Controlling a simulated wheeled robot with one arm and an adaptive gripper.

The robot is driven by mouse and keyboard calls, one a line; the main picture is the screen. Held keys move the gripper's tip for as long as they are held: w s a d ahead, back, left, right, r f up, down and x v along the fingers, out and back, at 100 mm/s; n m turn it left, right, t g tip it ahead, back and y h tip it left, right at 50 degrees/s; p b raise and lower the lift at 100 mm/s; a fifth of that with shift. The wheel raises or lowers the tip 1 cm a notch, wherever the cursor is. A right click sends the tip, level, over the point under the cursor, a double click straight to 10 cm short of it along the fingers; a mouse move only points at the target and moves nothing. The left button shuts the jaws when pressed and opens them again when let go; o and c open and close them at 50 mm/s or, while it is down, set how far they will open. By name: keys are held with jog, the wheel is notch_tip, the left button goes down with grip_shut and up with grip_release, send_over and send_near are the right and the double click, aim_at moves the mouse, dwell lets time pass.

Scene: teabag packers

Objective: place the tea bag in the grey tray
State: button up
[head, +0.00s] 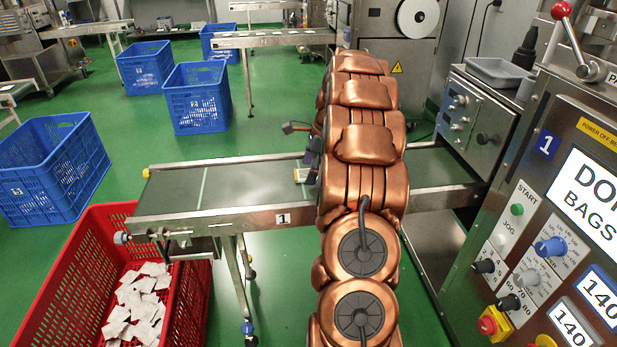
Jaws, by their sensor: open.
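The grey tray (497,68) is a shallow open tray on top of the steel control box at the upper right. A pale tea bag (300,175) lies on the conveyor belt, just left of my arm and partly hidden. My gripper (311,170) has dark fingers over the belt, right beside the tea bag. The fingers are open, though my copper-coloured arm hides much of them. I cannot tell whether a finger touches the bag.
The conveyor (240,190) runs across the middle, its left part bare. A red crate (197,292) with several tea bags stands below its left end. Blue crates (197,98) stand on the green floor behind. A control panel (540,200) with knobs and a red-balled lever fills the right.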

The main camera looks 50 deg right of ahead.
jog(key=c, duration=0.8)
jog(key=shift+r, duration=0.15)
